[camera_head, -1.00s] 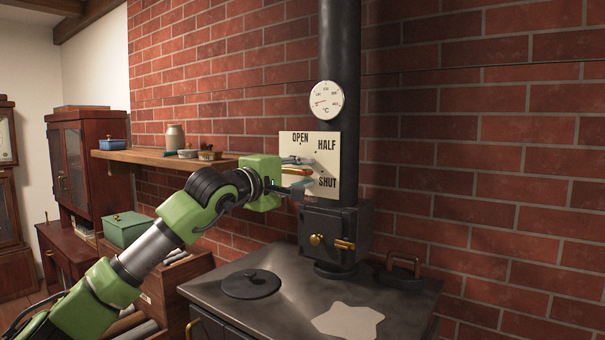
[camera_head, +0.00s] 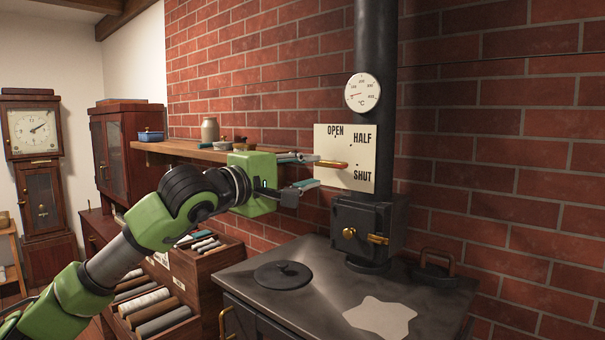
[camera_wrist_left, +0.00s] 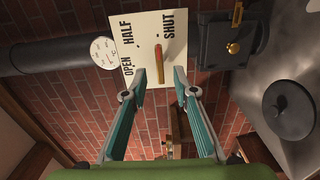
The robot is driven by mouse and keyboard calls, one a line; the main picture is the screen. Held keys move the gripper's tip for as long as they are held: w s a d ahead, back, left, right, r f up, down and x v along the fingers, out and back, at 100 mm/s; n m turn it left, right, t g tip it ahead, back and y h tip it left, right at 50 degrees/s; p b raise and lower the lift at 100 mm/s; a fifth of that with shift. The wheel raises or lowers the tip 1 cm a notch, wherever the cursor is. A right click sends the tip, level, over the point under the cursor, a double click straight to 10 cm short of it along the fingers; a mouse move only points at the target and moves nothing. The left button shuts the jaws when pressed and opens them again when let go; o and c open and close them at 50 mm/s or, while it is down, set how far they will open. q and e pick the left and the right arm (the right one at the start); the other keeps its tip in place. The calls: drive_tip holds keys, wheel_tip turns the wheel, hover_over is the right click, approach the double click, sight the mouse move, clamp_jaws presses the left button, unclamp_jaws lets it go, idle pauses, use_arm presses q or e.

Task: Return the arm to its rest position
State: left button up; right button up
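My left gripper (camera_head: 311,171) is open and empty, just left of the damper plate. Its two fingers show spread in the left wrist view (camera_wrist_left: 160,76). The cream plate (camera_head: 360,150), marked OPEN, HALF and SHUT, is at the stove pipe. A copper-coloured damper lever (camera_head: 334,164) sticks out from it. In the wrist view the lever (camera_wrist_left: 159,66) appears between the fingertips, with gaps on both sides. I cannot tell exactly which mark the lever points to. My left arm reaches in from the lower left. My right gripper is not in view.
The black stove (camera_head: 330,290) with a round lid (camera_head: 283,276) lies below the gripper. A wooden shelf (camera_head: 190,151) with small pots is behind the arm. A crate of rolls (camera_head: 195,270) stands left of the stove. A brick wall (camera_head: 500,150) closes the back.

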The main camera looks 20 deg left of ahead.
use_arm(q)
drive_tip(key=shift+s+a, duration=0.25)
drive_tip(key=shift+s, duration=0.45)
drive_tip(key=shift+d+f, duration=0.1)
